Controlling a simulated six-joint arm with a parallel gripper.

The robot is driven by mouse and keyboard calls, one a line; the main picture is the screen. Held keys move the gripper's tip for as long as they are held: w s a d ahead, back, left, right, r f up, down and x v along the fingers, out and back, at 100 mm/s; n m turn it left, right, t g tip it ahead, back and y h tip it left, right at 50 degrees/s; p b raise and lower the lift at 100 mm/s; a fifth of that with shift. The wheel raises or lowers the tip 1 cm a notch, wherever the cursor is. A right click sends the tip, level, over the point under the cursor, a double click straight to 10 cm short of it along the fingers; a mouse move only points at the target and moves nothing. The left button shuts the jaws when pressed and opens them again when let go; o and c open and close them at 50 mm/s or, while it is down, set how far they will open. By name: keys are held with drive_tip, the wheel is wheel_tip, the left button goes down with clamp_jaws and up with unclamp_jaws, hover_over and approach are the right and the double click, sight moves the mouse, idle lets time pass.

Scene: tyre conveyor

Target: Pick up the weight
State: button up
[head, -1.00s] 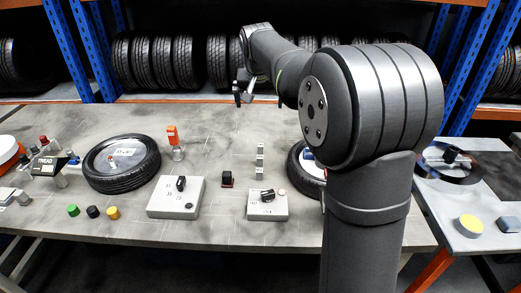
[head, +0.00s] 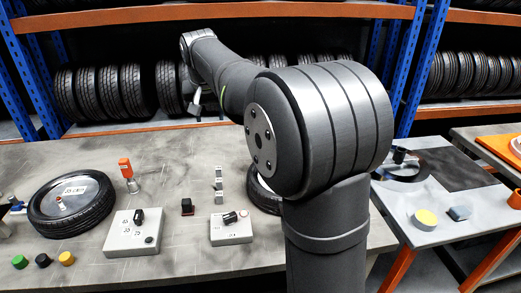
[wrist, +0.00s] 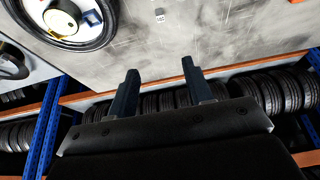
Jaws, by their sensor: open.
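Several small grey labelled blocks (head: 219,184) sit in a line on the bench, left of my arm; these look like the weights, but I cannot tell which one is meant. One small grey block also shows in the wrist view (wrist: 159,15), at the top edge, beyond my fingertips. My gripper (wrist: 158,69) is open and empty, its two dark fingers apart and clear of the block. In the head view my wrist is over the back of the bench, behind the blocks, and the fingers are hard to make out.
A tyre (head: 72,204) lies at the left. Two grey boxes with black knobs, the larger (head: 133,232) and the smaller (head: 231,228), stand in front. Another tyre (head: 258,192) is partly behind my arm. An orange-topped tool (head: 125,168) stands behind. Tyre racks line the back.

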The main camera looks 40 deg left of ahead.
hover_over(218, 168)
drive_tip(key=s+d, duration=0.2)
drive_tip(key=f, duration=2.4)
drive_tip(key=shift+w+d+f, duration=0.1)
drive_tip(key=shift+w, duration=0.15)
drive_tip(key=shift+a+x, duration=0.15)
drive_tip(key=shift+x, duration=1.35)
drive_tip(key=shift+a+x, duration=0.15)
drive_tip(key=shift+x, duration=1.35)
clamp_jaws()
drive_tip(key=shift+r, duration=0.2)
